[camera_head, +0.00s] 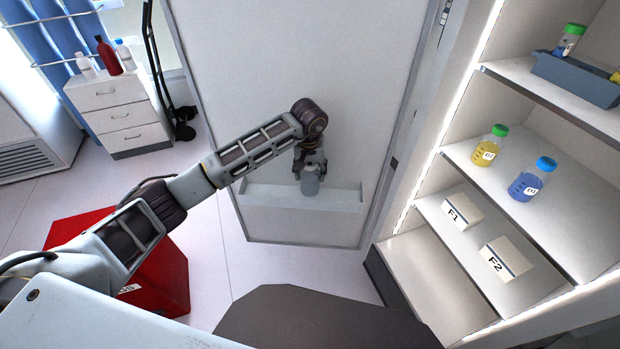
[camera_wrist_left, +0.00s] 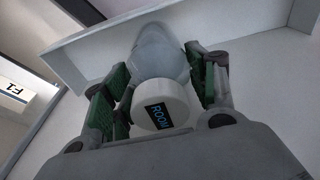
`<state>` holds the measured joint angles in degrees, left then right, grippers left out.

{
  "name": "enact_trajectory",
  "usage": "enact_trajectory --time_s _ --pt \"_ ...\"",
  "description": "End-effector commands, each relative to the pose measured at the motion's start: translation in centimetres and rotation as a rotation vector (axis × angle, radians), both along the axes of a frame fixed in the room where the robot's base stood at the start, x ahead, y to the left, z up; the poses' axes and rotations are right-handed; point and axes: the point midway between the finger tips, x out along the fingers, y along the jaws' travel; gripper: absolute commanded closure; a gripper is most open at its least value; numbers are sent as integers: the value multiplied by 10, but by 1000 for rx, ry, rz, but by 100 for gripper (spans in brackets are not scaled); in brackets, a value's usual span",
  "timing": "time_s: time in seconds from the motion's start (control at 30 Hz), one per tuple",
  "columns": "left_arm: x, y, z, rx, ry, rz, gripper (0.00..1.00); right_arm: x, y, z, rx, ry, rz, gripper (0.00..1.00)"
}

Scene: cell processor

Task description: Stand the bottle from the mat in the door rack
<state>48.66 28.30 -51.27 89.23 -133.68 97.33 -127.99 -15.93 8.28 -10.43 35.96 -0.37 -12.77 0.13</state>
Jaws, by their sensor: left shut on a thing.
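The bottle (camera_head: 310,187) is a grey, translucent one. In the left wrist view its body (camera_wrist_left: 163,52) and white cap (camera_wrist_left: 165,105), marked ROOM, show between the green-padded fingers. My left gripper (camera_head: 311,166) is shut on it from the cap side. The door rack (camera_head: 265,197) is a white shelf with a low front wall low on the inside of the open door. The bottle is at the rack's middle and overlaps its front rim in the head view. I cannot tell whether its base touches the rack floor. The mat and my right gripper are not in view.
The open fridge at right holds a yellow bottle (camera_head: 489,148), a blue bottle (camera_head: 531,181), boxes F1 (camera_head: 462,212) and F2 (camera_head: 507,260), and a grey tray (camera_head: 575,80). A red bin (camera_head: 165,270) stands below my left arm. The rack looks otherwise empty.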

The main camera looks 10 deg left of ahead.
Motion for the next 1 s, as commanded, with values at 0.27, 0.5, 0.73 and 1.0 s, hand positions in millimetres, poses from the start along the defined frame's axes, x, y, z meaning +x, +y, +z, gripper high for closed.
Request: enact_trajectory --time_s 0.27,0.5,0.73,1.0 --pt "0 0 -2 0 0 1 79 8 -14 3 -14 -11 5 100" --pt "-1 0 -22 -1 3 2 79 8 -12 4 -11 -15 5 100" --pt "3 0 -36 -1 0 1 79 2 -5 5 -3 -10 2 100" --pt "4 1 -38 0 -1 0 79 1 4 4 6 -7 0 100"
